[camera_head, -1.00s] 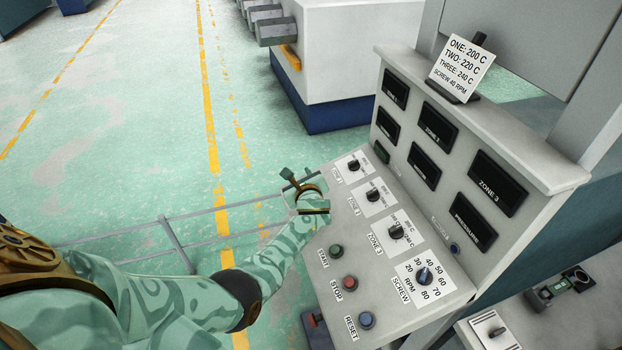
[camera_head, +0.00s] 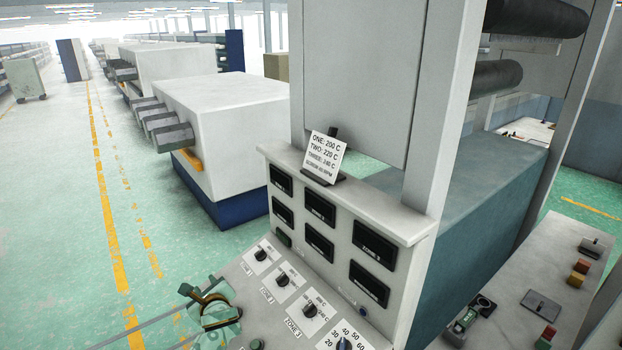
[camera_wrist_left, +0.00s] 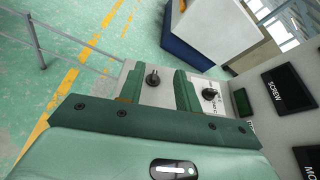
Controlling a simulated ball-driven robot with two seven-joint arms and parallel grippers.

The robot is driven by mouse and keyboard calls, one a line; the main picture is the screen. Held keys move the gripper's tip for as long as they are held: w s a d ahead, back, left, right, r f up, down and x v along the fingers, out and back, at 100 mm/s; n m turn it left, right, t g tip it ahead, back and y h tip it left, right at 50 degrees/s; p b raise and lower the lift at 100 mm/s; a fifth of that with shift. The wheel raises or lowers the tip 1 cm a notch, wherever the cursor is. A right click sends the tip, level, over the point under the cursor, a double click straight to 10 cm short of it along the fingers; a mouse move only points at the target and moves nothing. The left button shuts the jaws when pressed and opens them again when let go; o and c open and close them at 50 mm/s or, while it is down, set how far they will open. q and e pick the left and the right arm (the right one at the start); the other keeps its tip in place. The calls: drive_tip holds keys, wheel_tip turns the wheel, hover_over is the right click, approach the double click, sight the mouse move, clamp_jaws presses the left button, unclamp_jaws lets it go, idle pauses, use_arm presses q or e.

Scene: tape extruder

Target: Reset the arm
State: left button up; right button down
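My left gripper (camera_head: 206,296) hovers at the left edge of the sloped control panel (camera_head: 246,270), left of the zone dials. In the left wrist view its two green fingers stand apart (camera_wrist_left: 155,88), with nothing held. A black dial knob (camera_wrist_left: 152,78) shows between them, beyond the fingertips. Another knob (camera_wrist_left: 209,94) is right of the fingers. In the head view the zone 1 knob (camera_head: 260,254), zone 2 knob (camera_head: 283,279) and zone 3 knob (camera_head: 309,310) run down the panel. The screw knob (camera_head: 344,345) is cut by the lower edge.
A card with temperature settings (camera_head: 324,157) stands on top of the console, above several dark displays (camera_head: 318,206). A white and blue machine (camera_head: 225,110) stands behind. A rail (camera_wrist_left: 75,40) runs left of the panel. The green floor (camera_head: 60,230) at left is open.

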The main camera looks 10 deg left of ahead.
use_arm(q)
drive_tip(key=s+n+g, duration=0.2)
drive_tip(key=s+n, duration=0.7)
drive_tip(key=s, duration=0.5)
drive_tip(key=s+d+r+n+g+h, duration=0.15)
drive_tip(key=s+d+r+n, duration=0.3)
drive_tip(key=s, duration=0.45)
drive_tip(key=s+d+r+n+h, duration=0.3)
drive_tip(key=s+d, duration=0.2)
drive_tip(key=s, duration=0.5)
drive_tip(key=s+d+f+g+h+b, duration=0.2)
drive_tip(key=f+b, duration=0.3)
drive_tip(key=f, duration=1.4)
drive_tip(key=s+d+f+g+h+b, duration=0.15)
drive_tip(key=f+b, duration=0.35)
drive_tip(key=f, duration=1.3)
drive_tip(key=s+f+n+g+h+b, duration=0.1)
drive_tip(key=s+f+b, duration=0.8)
drive_tip(key=s+f, duration=1.1)
wheel_tip(320, 180, down, 5)
drive_tip(key=shift+d+f+n+g, duration=0.1)
drive_tip(key=shift+d+n+g, duration=0.2)
drive_tip(key=shift+n+g, duration=0.7)
